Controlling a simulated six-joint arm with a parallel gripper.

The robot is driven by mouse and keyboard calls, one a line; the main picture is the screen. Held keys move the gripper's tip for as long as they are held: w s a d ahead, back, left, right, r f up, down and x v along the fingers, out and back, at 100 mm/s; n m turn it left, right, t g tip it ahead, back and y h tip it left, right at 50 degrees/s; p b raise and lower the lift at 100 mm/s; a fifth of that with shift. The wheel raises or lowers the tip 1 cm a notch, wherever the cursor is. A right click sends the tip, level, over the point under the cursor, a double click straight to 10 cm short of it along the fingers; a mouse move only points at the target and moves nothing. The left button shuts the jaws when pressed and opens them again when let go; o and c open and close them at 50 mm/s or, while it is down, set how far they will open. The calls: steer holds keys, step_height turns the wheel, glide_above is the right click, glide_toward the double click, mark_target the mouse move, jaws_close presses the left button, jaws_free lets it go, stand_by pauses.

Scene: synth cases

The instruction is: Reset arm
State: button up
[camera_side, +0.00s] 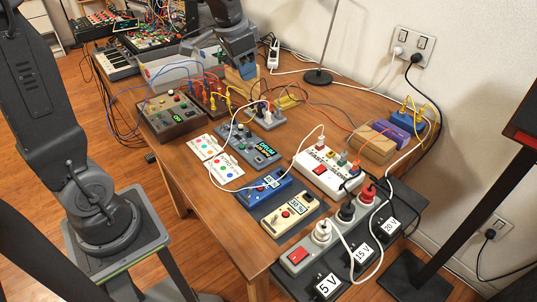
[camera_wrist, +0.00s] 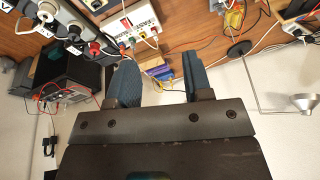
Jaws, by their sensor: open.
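My gripper (camera_side: 241,70) hangs at the back of the wooden table in the side view, over the area near a small wooden block (camera_side: 242,80). In the wrist view its two blue-grey fingers (camera_wrist: 160,72) are spread apart with nothing between them. I cannot tell how far the fingertips are from the things below.
A lamp stand (camera_side: 318,75) stands at the back. A wall is at the right.

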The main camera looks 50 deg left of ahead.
steer(key=s+d+n+t, duration=0.1)
steer(key=s+d, duration=0.4)
steer(key=s, duration=0.4)
steer(key=s+d+f+n+t+h, duration=0.1)
steer(key=s+d, duration=0.4)
steer(key=s, duration=0.4)
steer(key=shift+s, duration=0.15)
